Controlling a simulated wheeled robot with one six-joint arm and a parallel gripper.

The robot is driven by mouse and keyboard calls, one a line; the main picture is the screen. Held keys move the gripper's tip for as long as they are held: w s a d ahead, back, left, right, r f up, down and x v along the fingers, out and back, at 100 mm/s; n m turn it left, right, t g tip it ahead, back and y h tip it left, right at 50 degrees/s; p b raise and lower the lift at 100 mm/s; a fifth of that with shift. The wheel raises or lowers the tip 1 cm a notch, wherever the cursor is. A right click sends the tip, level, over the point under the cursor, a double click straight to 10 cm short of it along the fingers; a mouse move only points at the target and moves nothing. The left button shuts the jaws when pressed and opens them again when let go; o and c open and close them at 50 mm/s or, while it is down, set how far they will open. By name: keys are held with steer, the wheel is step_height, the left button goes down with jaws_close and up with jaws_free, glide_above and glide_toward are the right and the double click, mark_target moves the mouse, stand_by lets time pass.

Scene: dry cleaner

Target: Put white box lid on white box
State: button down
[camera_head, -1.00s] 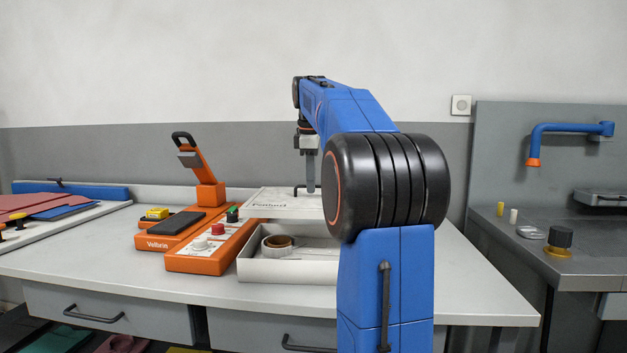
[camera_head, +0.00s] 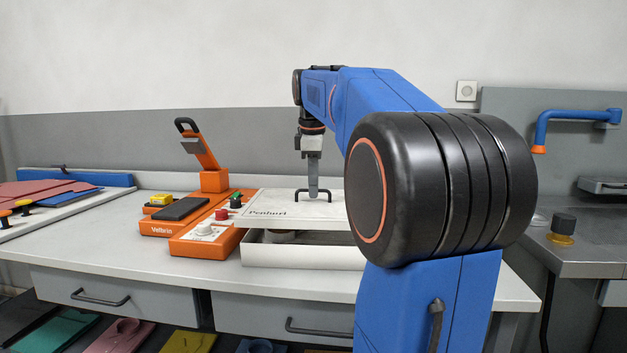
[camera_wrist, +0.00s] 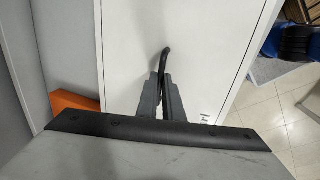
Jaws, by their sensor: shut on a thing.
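The white box lid (camera_head: 270,204) has a black handle and dark lettering on its left front. My gripper (camera_head: 313,190) is shut on that handle, pointing down from above. The lid is held above the open white box (camera_head: 300,256), with a gap between them at the front. Its right part is hidden behind my arm. Inside the box, part of a round roll (camera_head: 282,236) shows under the lid. In the wrist view my gripper (camera_wrist: 163,85) grips the black handle over the white lid (camera_wrist: 200,40).
An orange device with knobs (camera_head: 205,238) stands just left of the box. Another orange machine with a raised lever (camera_head: 205,160) is behind it. Boards with coloured sheets (camera_head: 45,192) lie at the far left. The front left of the counter (camera_head: 90,245) is clear.

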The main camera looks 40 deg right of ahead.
mark_target(314, 202)
steer(key=shift+f, duration=1.9)
steer(key=shift+f, duration=1.2)
stand_by(1.0)
steer(key=c, duration=1.8)
jaws_free()
steer(key=r, duration=0.5)
steer(key=s+a+r, duration=0.1)
steer(key=r, duration=0.5)
steer(key=s+a+r, duration=0.1)
steer(key=r, duration=0.5)
steer(key=shift+s+a, duration=0.2)
